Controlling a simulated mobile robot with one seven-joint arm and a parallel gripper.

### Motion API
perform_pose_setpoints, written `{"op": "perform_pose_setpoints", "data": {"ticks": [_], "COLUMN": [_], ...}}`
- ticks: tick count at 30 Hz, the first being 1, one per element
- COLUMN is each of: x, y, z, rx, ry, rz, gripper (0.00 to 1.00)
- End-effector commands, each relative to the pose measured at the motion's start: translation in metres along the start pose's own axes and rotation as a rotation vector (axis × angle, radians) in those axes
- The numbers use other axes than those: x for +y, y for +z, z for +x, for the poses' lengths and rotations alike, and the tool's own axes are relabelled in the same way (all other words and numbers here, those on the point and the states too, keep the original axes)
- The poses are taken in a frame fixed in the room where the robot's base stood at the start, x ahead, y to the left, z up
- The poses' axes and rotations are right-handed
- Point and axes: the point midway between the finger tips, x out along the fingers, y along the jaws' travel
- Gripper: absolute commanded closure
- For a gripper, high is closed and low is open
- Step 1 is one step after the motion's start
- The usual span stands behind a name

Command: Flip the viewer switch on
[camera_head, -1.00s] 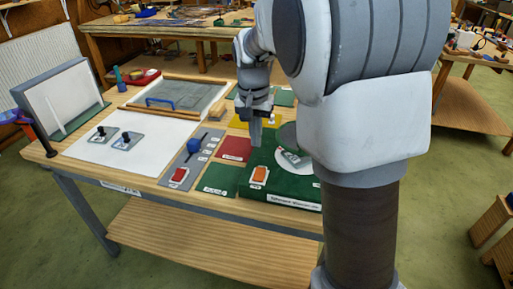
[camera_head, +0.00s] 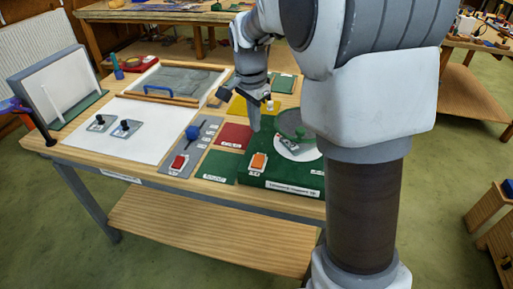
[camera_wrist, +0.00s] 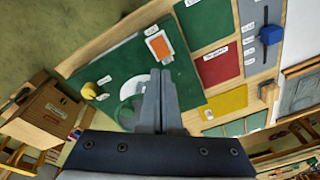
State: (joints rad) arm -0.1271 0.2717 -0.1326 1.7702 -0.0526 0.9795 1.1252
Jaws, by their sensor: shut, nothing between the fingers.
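An orange rocker switch (camera_head: 258,161) on a white plate sits on the raised green box (camera_head: 262,181). It also shows in the wrist view (camera_wrist: 159,45). A red rocker switch (camera_head: 179,162) sits on a grey strip with a blue-knobbed lever (camera_head: 192,132). Two dark toggles, a left one (camera_head: 101,119) and a right one (camera_head: 125,124), stand on small grey plates on the white sheet. The labels are too small to read, so I cannot tell which is the viewer switch. My gripper (camera_head: 254,128) is shut and empty above the green box, behind the orange switch.
A white upright panel (camera_head: 68,88) stands at the left end of the table. A framed grey pane (camera_head: 172,80) with a blue handle lies at the back. My arm hides the table's right end.

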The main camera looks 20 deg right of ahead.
Motion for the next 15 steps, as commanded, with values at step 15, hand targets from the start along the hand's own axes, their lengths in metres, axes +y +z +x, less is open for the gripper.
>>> {"op": "perform_pose_setpoints", "data": {"ticks": [15], "x": [-0.0048], "y": [-0.0040], "z": [-0.0022], "rx": [0.018], "ry": [-0.031], "rz": [0.766], "gripper": [1.00]}}
